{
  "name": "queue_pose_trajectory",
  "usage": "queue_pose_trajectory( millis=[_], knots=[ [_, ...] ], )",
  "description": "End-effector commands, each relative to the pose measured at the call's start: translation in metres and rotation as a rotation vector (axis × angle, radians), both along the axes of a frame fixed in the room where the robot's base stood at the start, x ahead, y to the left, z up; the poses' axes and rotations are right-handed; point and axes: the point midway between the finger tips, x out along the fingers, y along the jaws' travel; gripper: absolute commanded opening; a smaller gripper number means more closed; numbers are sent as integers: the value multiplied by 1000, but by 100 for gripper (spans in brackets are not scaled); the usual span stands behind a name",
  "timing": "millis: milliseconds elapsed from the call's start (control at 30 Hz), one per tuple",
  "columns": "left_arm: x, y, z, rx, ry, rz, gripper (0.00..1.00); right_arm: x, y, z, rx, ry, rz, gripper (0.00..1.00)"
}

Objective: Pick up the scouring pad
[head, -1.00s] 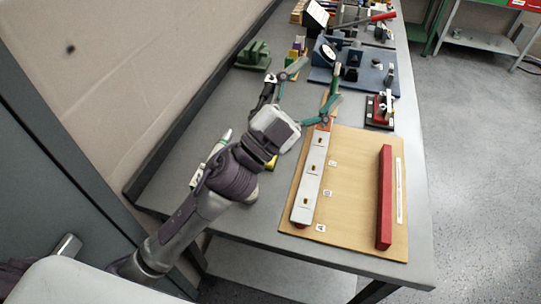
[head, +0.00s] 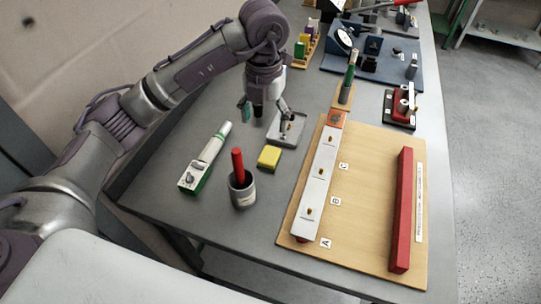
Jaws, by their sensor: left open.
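A small yellow block (head: 269,157), which looks like the scouring pad, lies flat on the grey table, right of a grey cup. My left gripper (head: 265,110) points down above the table, behind the yellow block and apart from it. It is open, with its fingers spread and nothing seen between them. A small grey plate (head: 290,130) with a dark fitting lies by its right finger; I cannot tell if they touch. My right gripper is out of view.
The grey cup (head: 242,192) holds a red stick, close left of the yellow block. A white and green tool (head: 205,160) lies further left. A wooden board (head: 365,200) with a white terminal strip (head: 322,175) and red bar (head: 402,210) lies right.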

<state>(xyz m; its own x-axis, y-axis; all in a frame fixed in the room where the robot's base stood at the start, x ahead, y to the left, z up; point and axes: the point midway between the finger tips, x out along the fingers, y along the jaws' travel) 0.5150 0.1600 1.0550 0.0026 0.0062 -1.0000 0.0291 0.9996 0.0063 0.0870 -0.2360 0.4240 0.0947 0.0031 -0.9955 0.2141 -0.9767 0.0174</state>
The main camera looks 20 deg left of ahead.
Motion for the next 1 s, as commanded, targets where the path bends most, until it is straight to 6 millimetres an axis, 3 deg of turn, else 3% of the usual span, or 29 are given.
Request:
queue_pose_trajectory(
  millis=[200, 567, 800, 1000],
  knots=[
    [-2, -2, -47, -5, 8, -2, 77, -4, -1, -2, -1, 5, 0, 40],
    [0, -5, -78, -7, 6, -4, 77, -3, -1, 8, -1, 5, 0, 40],
    [2, -10, -112, -6, 6, -5, 77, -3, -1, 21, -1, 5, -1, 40],
    [3, -9, -122, -6, 2, -5, 77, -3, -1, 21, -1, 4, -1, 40]
  ],
)
